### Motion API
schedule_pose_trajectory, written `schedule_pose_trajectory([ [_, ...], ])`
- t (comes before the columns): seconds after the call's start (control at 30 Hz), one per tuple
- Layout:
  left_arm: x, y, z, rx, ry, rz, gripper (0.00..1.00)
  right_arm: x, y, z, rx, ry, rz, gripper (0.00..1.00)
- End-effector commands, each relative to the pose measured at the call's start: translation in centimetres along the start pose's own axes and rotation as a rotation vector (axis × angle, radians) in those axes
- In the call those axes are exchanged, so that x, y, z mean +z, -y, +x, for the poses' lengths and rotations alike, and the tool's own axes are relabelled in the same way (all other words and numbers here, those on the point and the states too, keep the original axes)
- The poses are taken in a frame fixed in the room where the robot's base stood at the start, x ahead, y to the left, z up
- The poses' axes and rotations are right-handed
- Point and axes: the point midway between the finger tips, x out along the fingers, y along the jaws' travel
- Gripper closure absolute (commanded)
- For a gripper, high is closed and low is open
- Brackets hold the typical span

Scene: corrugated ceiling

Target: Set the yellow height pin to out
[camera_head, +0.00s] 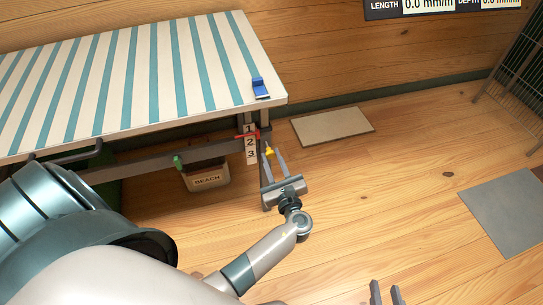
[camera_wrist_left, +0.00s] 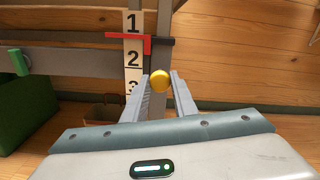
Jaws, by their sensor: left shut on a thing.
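The yellow height pin (camera_head: 269,153) is at the table's leg, beside the number strip (camera_head: 250,143) marked 1, 2 and 3. In the left wrist view the pin's round yellow knob (camera_wrist_left: 159,81) sits between the two fingertips. My left gripper (camera_head: 267,155) is shut on the pin from the front. A red pointer (camera_wrist_left: 132,43) lies across the strip between 1 and 2. My right gripper (camera_head: 385,292) shows only its fingertips at the bottom edge; the fingers are apart with nothing seen between them.
The striped table (camera_head: 140,75) has a blue item (camera_head: 260,87) at its right corner. A green knob (camera_head: 178,161) is on its rail, above a "BEACH" box (camera_head: 208,179). Mats (camera_head: 332,126) lie on the floor. Open floor is to the right.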

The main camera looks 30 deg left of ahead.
Motion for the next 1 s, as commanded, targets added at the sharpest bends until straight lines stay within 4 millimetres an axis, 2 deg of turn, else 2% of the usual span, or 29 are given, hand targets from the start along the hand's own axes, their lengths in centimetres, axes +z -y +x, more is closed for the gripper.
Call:
schedule_pose_trajectory([
  [0.17,-0.2,0.0,-0.3,0.0,-0.004,0.001,1.0,-0.1,0.0,0.0,0.0,-0.002,0.0,0.69],
  [0.2,-0.2,-0.1,-0.4,0.0,-0.005,0.001,0.65,-0.1,0.0,0.0,0.0,-0.003,0.0,0.69],
  [0.23,-0.3,-0.1,-0.4,0.0,-0.005,0.001,0.58,-0.1,0.0,0.0,0.0,-0.003,0.0,0.69],
  [0.27,-0.2,-0.1,-0.3,0.0,-0.005,0.001,0.55,-0.1,0.0,0.0,0.0,-0.003,0.0,0.69],
  [0.67,-0.2,0.0,-0.5,0.0,-0.004,0.0,0.55,-0.1,0.0,0.0,0.0,-0.003,-0.001,0.69],
  [0.87,-0.2,0.0,-2.1,-0.001,-0.005,0.0,0.55,0.1,-0.1,-0.1,0.0,0.011,0.001,0.69],
  [1.0,-0.2,-0.1,-4.2,0.0,-0.006,0.0,0.55,0.6,-0.1,-0.1,0.002,0.039,0.003,0.69],
])
